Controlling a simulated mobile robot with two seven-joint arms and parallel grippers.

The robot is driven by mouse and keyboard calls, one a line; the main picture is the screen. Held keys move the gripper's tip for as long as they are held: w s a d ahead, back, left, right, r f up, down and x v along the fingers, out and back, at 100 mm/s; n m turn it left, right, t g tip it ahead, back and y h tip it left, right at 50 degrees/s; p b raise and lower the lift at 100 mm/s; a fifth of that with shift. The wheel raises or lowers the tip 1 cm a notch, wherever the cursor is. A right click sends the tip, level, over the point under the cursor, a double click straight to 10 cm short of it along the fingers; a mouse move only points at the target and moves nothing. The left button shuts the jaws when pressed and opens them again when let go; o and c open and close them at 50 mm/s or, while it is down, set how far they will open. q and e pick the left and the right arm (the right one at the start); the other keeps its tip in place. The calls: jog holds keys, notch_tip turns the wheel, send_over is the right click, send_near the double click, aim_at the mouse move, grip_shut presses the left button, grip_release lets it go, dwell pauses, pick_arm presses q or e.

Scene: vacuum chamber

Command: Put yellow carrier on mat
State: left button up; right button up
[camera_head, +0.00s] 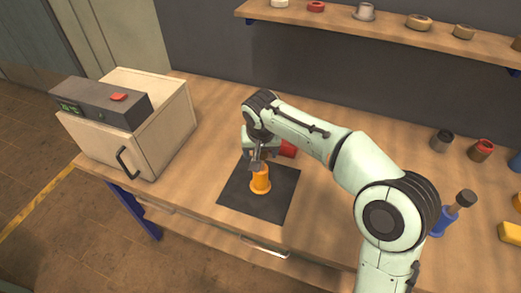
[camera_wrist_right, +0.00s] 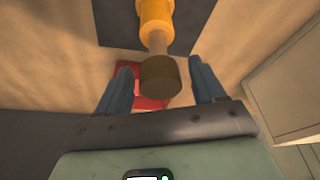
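The yellow carrier (camera_head: 260,182) stands upright on the black mat (camera_head: 284,202) near the table's front edge. In the right wrist view, the carrier (camera_wrist_right: 155,17) shows its orange-yellow body, a pale stem and a dark round knob (camera_wrist_right: 160,73). My right gripper (camera_head: 258,160) is just above and behind the carrier. In the wrist view its two blue-grey fingers (camera_wrist_right: 161,82) are apart, with the knob in the gap between them and space on both sides. The mat (camera_wrist_right: 112,20) also shows there behind the carrier. My left gripper is not in view.
A red thing (camera_head: 287,149) lies behind my right gripper, partly hidden. A cream chamber (camera_head: 165,135) with a grey control box (camera_head: 105,103) stands at left. At right are a blue carrier (camera_head: 441,222), a yellow thing (camera_head: 511,233) and small cylinders. A shelf (camera_head: 385,30) runs behind.

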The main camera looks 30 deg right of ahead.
jog(key=shift+r, duration=0.2)
jog(key=p+v, duration=0.2)
jog(key=v, duration=1)
jog(key=shift+f, duration=0.15)
